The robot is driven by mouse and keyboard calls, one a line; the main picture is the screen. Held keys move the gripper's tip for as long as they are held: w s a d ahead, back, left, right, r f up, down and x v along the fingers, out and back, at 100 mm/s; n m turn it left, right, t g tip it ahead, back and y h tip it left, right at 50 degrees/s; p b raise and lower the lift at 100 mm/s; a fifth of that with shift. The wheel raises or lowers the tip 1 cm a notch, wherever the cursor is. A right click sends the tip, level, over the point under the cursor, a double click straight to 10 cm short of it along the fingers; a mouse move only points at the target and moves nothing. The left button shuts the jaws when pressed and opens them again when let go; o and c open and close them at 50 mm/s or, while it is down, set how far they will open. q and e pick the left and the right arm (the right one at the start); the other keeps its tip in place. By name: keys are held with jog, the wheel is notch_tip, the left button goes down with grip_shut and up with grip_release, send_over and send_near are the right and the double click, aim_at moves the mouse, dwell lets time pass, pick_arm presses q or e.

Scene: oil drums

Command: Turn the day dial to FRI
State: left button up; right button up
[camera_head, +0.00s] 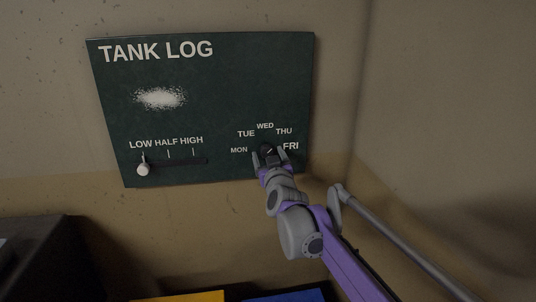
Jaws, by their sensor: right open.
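The dark green TANK LOG board (235,90) hangs on the wall. Its day dial (268,150) is at the lower right, ringed by the labels MON, TUE, WED, THU and FRI (291,146). My right gripper (269,156) is open at the dial, with a finger on each side of it. I cannot tell whether the fingers touch it. The dial is small and partly hidden by the gripper; a light mark on it seems to slant to the upper right, roughly toward THU. My left gripper is not in view.
A slider knob (143,169) sits under LOW at the board's lower left. A white smudge (160,97) is above it. A grey pipe-like bar (400,240) runs to the right of my arm. A dark box (45,255) stands at lower left, with yellow (180,297) and blue (285,296) items below.

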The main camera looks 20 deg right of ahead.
jog(key=shift+w+d, duration=0.1)
jog(key=shift+w, duration=0.2)
grip_shut()
dwell(0.5)
jog(key=m+p, duration=0.2)
jog(key=m, duration=0.1)
jog(key=shift+m, duration=0.4)
jog(key=m+p, duration=0.2)
jog(key=m, duration=0.2)
jog(key=shift+m, duration=0.4)
jog(key=shift+f+p, duration=0.1)
jog(key=shift+p, duration=0.2)
